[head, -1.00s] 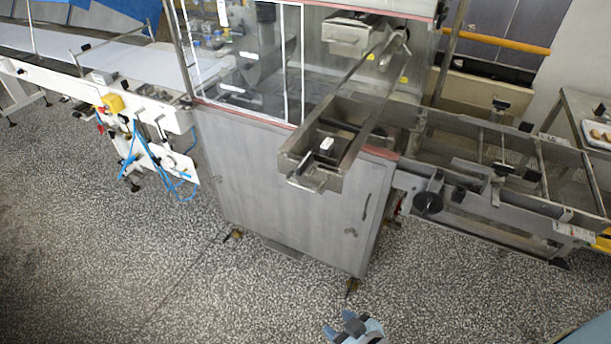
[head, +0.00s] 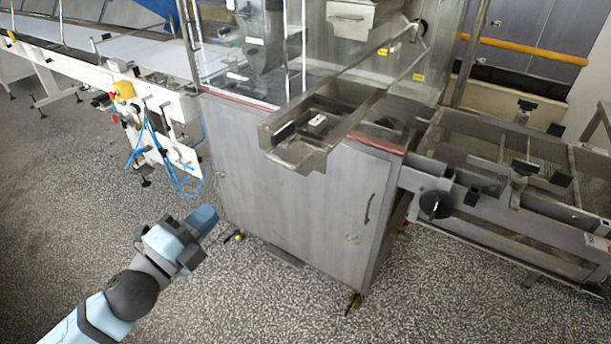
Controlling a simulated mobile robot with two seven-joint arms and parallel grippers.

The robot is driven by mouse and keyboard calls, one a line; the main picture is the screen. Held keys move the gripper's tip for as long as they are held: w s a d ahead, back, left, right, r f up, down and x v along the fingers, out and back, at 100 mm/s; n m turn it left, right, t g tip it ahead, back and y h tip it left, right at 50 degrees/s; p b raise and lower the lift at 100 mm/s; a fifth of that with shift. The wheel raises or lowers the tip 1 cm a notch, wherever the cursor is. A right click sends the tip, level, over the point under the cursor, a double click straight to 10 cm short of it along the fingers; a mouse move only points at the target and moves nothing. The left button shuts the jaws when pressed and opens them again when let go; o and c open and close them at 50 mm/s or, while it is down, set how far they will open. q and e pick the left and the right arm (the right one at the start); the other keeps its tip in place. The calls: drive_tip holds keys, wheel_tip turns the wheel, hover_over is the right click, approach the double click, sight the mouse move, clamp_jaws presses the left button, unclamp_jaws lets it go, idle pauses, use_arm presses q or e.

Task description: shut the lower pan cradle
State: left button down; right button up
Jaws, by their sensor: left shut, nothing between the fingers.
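The lower pan cradle (head: 290,160) is a grey metal trough in the head view. It juts out over the front of the machine cabinet on two long rails that run back into the machine. A small white-topped block (head: 318,120) sits in it. My left gripper (head: 204,218) is at lower left, in front of the cabinet and below the cradle in the picture. It is shut and empty, apart from the cradle. My right gripper is not in view.
The machine cabinet (head: 290,200) stands behind the left gripper. A white conveyor (head: 75,75) with blue hoses is at left. A metal frame with a black knob (head: 436,205) is at right. An upper metal box (head: 352,20) sits above the cradle. Speckled floor in front is clear.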

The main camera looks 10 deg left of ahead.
use_arm(q)
drive_tip(key=p, duration=0.3)
approach(273, 150)
drive_tip(key=r+x, duration=0.1)
drive_tip(key=x, duration=0.3)
drive_tip(key=shift+w+d+f, duration=0.15)
drive_tip(key=shift+w, duration=0.15)
drive_tip(key=x, duration=0.2)
drive_tip(key=p+x, duration=0.1)
drive_tip(key=x, duration=0.1)
drive_tip(key=shift+w+f, duration=0.15)
drive_tip(key=shift+f, duration=0.15)
drive_tip(key=shift+w, duration=0.25)
drive_tip(key=shift+s, duration=0.1)
drive_tip(key=shift+f, duration=0.15)
